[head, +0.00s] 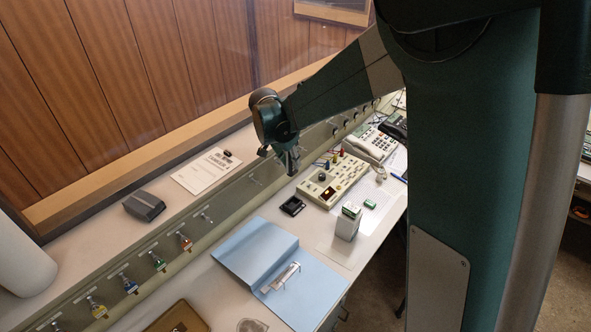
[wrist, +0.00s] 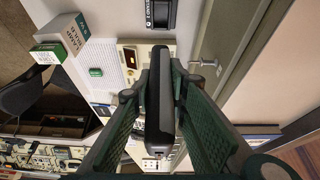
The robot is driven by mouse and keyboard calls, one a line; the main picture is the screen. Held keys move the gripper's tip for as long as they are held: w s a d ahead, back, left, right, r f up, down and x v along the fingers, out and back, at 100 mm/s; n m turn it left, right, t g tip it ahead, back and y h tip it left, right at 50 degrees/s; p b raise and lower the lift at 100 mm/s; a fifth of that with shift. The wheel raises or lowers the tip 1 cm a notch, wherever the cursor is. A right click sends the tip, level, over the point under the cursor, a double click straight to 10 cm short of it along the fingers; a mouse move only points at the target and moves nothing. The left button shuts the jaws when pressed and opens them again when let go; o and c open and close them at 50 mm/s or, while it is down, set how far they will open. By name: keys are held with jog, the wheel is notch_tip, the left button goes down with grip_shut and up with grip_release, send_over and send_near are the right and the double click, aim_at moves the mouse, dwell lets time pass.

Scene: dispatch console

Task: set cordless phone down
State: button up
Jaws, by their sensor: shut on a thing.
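The cordless phone (wrist: 159,97) is a long, dark handset held between the two green fingers of my gripper (wrist: 162,88) in the wrist view. In the head view my gripper (head: 291,163) hangs above the desk, near the control panel; there the phone is hard to tell apart from the dark fingers. A small black square holder (head: 292,206) lies on the desk below my gripper. A black labelled holder also shows at the top of the wrist view (wrist: 160,12). The phone is apart from it.
A beige control panel (head: 334,181) and a corded desk phone (head: 370,144) stand beyond. A white box (head: 347,222) with a green block and an open blue binder (head: 278,266) lie nearer. A dark device (head: 144,206) and a paper (head: 206,171) lie on the ledge.

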jog(key=s+d+f+b, duration=0.1)
jog(key=s+d+f, duration=0.5)
jog(key=s+f, duration=0.1)
jog(key=shift+s+d+f, duration=0.35)
jog(key=shift+f, duration=0.35)
jog(key=shift+f, duration=0.15)
notch_tip(320, 180, down, 6)
jog(key=b, duration=0.1)
jog(key=shift+b, duration=0.3)
jog(key=shift+f, duration=0.1)
jog(key=shift+f+b, duration=0.4)
jog(key=shift+f, duration=1.4)
jog(key=shift+f, duration=0.15)
jog(key=o, duration=1)
jog(key=shift+r, duration=0.25)
